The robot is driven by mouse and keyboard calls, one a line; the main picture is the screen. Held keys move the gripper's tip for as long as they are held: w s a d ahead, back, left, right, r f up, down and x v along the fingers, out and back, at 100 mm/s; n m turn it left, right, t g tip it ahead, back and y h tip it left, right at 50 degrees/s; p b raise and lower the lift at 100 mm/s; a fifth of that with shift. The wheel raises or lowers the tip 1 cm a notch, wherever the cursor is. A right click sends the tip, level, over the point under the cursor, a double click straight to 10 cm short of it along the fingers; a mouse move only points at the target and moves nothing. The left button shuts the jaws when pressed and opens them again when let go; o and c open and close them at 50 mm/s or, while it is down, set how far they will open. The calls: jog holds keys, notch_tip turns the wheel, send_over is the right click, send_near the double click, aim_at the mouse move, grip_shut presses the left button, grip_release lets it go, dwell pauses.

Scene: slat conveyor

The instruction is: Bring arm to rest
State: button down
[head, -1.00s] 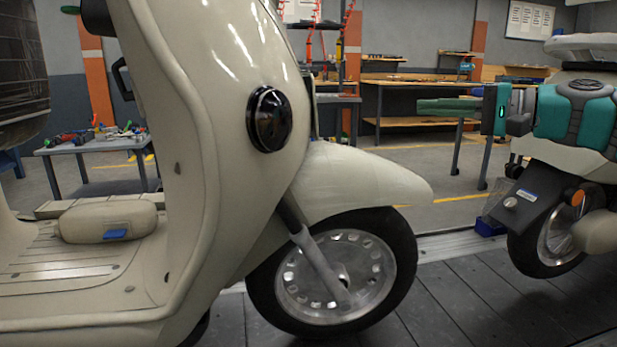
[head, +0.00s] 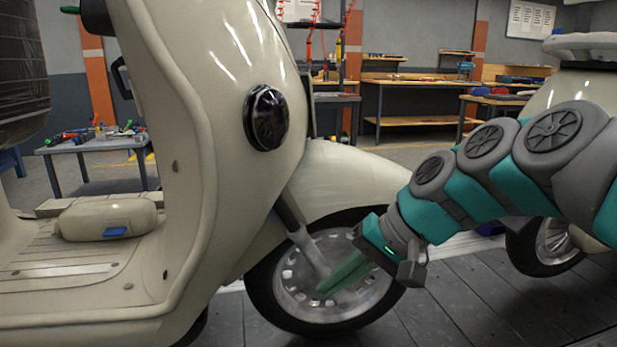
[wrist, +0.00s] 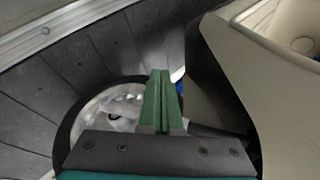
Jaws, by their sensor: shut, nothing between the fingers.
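My arm (head: 490,160) reaches in from the right in the head view, its grey and teal links bent down to the left. My gripper (head: 325,288) is shut and empty, its green fingers pointing down-left in front of the front wheel (head: 278,296) of the cream scooter (head: 215,170). Whether the fingertips touch the wheel I cannot tell. In the wrist view the closed green fingers (wrist: 158,90) stand side by side, with the wheel (wrist: 110,105) behind them and a cream body panel (wrist: 275,85) to the right.
The scooter stands on the dark slat conveyor (head: 465,315). A second scooter's wheel (head: 548,248) shows at the right, partly behind my arm. A small table with tools (head: 90,145) and wooden workbenches (head: 420,85) stand at the back. Bare slats lie at the lower right.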

jog(key=s+d+f+n+g+h, duration=0.1)
jog(key=s+d+f+h, duration=0.3)
jog(key=s+f, duration=0.5)
jog(key=s+d+f+n+g+h, duration=0.1)
jog(key=s+d+f+g+h, duration=0.1)
jog(key=s+d+f+h, duration=0.2)
jog(key=s+d+f, duration=0.3)
jog(key=s+f, duration=0.3)
jog(key=s, duration=0.2)
jog(key=shift+s+g, duration=0.3)
jog(key=shift+g, duration=0.1)
